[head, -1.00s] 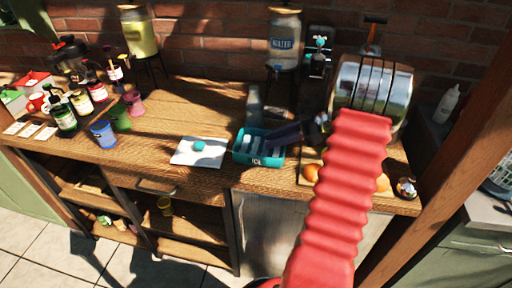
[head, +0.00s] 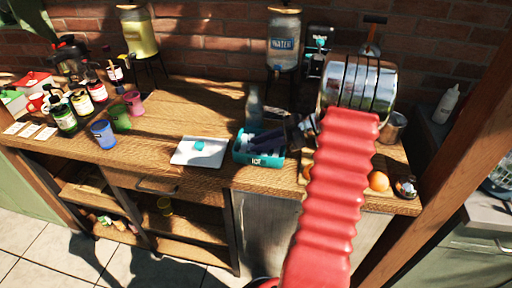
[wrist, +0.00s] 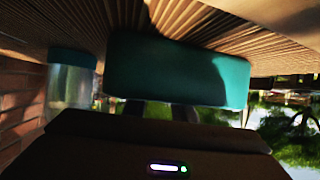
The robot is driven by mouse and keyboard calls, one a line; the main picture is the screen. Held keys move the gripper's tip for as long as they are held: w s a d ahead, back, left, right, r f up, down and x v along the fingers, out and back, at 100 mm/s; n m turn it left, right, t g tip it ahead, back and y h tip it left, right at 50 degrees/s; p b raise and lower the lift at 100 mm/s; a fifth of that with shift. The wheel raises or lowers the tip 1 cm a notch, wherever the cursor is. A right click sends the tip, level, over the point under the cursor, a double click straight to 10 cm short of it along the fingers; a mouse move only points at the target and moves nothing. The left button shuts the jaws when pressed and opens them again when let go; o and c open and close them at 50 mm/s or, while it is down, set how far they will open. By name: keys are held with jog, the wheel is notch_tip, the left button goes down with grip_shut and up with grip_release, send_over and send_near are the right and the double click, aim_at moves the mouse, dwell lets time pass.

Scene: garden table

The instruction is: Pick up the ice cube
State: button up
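A teal bin (head: 258,160) with "ICE" lettering stands at the front middle of the wooden table. Pale ice cubes (head: 239,149) show inside it, partly covered by my dark gripper (head: 259,142), which reaches in over the bin from the right. In the wrist view the bin's teal wall (wrist: 175,70) fills the upper middle. My gripper's two dark finger stubs (wrist: 158,112) show apart below it. Their tips are hidden, and I see no cube between them.
A white board (head: 184,157) with a small teal item (head: 199,146) lies left of the bin. A water dispenser (head: 285,42) stands behind. An orange fruit (head: 379,181) and a metal cup (head: 392,126) are on the right. Cups and bottles crowd the left.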

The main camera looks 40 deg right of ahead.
jog(key=shift+s+f, duration=0.15)
jog(key=shift+f, duration=0.25)
jog(key=shift+c, duration=0.5)
jog(key=shift+d, duration=0.1)
grip_shut()
jog(key=shift+r, duration=0.1)
notch_tip(320, 180, up, 10)
jog(key=shift+r, duration=0.2)
